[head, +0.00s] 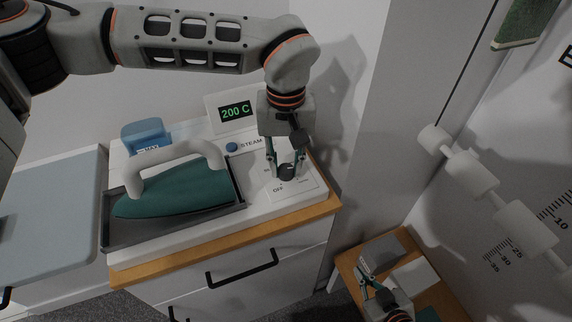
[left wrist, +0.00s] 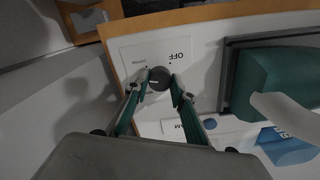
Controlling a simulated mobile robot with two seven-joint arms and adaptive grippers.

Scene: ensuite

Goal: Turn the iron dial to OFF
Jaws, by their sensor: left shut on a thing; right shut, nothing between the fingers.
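The iron dial (head: 287,172) is a dark round knob on a white plate marked OFF at the right end of the iron station. It also shows in the left wrist view (left wrist: 158,79), with OFF upside down beside it. My left gripper (head: 286,168) points down and is shut on the dial, one finger on each side. I cannot tell clearly where the dial's pointer stands. The display (head: 236,111) reads 200 C. The teal iron (head: 180,188) with a white handle rests in a grey tray. My right gripper (head: 366,276) is shut and empty at the lower right.
A blue STEAM button (head: 232,147) and a blue container (head: 146,134) are behind the iron. A pale ironing board (head: 50,215) is at the left. A small wooden stand (head: 441,292) is under my right gripper. The wall is close on the right.

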